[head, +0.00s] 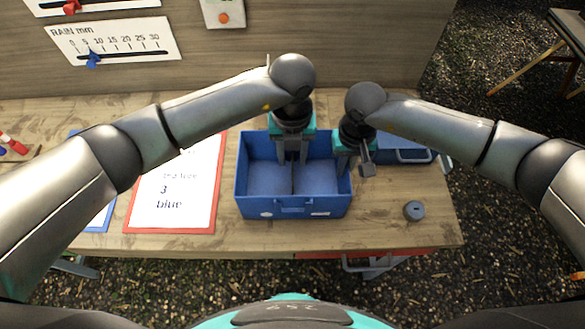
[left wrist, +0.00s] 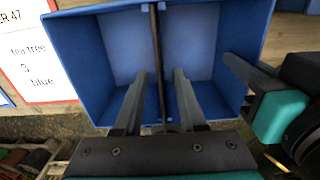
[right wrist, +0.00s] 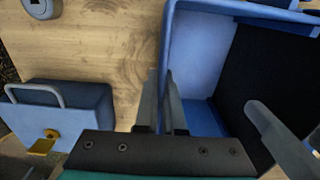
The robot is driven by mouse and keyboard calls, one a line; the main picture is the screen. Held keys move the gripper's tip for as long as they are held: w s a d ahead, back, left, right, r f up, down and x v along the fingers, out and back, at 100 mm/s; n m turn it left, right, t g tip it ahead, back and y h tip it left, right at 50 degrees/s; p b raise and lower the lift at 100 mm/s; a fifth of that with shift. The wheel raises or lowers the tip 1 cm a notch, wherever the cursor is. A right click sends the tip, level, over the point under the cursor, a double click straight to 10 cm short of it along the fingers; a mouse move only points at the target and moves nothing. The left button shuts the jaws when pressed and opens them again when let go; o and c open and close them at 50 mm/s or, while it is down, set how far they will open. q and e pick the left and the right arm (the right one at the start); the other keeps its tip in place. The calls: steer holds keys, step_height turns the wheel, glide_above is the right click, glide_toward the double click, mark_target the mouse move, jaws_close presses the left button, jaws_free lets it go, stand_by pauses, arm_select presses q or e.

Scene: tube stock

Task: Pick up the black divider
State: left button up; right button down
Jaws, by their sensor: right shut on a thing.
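A blue crate (head: 242,198) stands on the wooden table, and a thin black divider (head: 293,177) splits it into two compartments. The divider also shows on edge in the left wrist view (left wrist: 157,60) and broadside in the right wrist view (right wrist: 270,75). My left gripper (head: 291,160) is over the crate's middle. Its fingers (left wrist: 158,90) are apart, one on each side of the divider, with gaps visible between. My right gripper (head: 354,170) is shut on the crate's right wall, which runs between its fingers (right wrist: 160,90). Both crate compartments look empty.
A red-framed card (head: 128,215) reading "3 blue" lies left of the crate. A blue box with a grey handle (head: 398,140) stands at the right rear. A small grey round object (head: 414,210) sits right of the crate. The front right tabletop is mostly clear.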

arm_select(q)
steer(key=shift+f, duration=0.95)
jaws_close()
